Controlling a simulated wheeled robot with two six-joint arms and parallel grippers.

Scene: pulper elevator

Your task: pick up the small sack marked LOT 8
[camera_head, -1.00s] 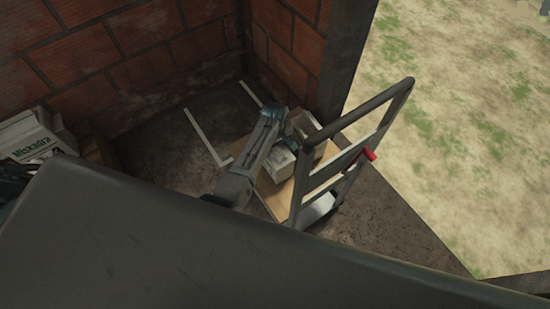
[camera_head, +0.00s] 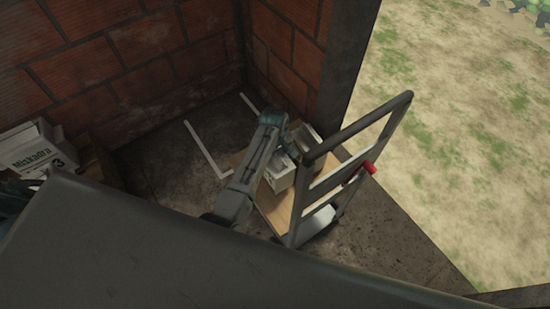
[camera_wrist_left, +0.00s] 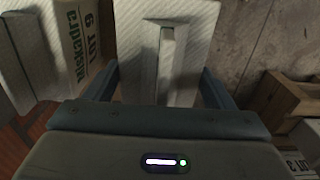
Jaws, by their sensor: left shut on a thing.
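No lot marking shows on this sack. A second sack (camera_wrist_left: 72,50), marked Miskadra LOT 9, is beside it at the left. In the head view a pale sack (camera_head: 281,179) shows by the gripper; I cannot tell if it is the held one.
The hand truck (camera_head: 398,108) has a tall frame right of my arm and a wooden board (camera_head: 270,205) at its base. A Miskadra sack (camera_head: 30,152) sits by brown boxes (camera_head: 98,160) at left. Brick walls (camera_head: 150,60) close the corner; open ground (camera_head: 460,130) lies at right.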

